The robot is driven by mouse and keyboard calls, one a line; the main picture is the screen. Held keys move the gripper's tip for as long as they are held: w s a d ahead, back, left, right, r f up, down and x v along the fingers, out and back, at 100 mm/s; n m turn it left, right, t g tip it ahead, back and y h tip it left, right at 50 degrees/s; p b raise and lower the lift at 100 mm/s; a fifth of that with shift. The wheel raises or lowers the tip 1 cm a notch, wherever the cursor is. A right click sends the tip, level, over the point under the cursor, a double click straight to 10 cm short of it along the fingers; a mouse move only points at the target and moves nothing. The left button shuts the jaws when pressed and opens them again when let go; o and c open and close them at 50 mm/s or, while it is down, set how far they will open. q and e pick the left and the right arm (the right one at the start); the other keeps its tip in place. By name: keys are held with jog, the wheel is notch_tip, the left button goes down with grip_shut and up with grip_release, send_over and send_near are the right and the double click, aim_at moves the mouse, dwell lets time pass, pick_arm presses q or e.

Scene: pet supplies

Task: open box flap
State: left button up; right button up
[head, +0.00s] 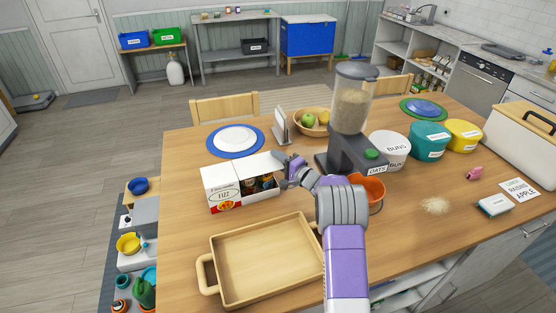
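A white box (221,186) with a red and green label stands on the wooden table, left of the middle. Its right part is open toward me and shows dark cans (265,182) inside. A white flap (262,164) stands up behind the cans. My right gripper (284,172) is at the right end of the box, close beside the flap. Whether it touches the flap is unclear, and its fingers are too small to read as open or shut. My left gripper is not in view.
A wooden tray (213,250) lies in front of the box. A blue-rimmed plate (234,138) is behind it. A grey oats dispenser (345,152) and an orange bowl (371,188) stand to the right. The table left of the box has little room.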

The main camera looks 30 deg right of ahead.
grip_shut()
dwell(1.3)
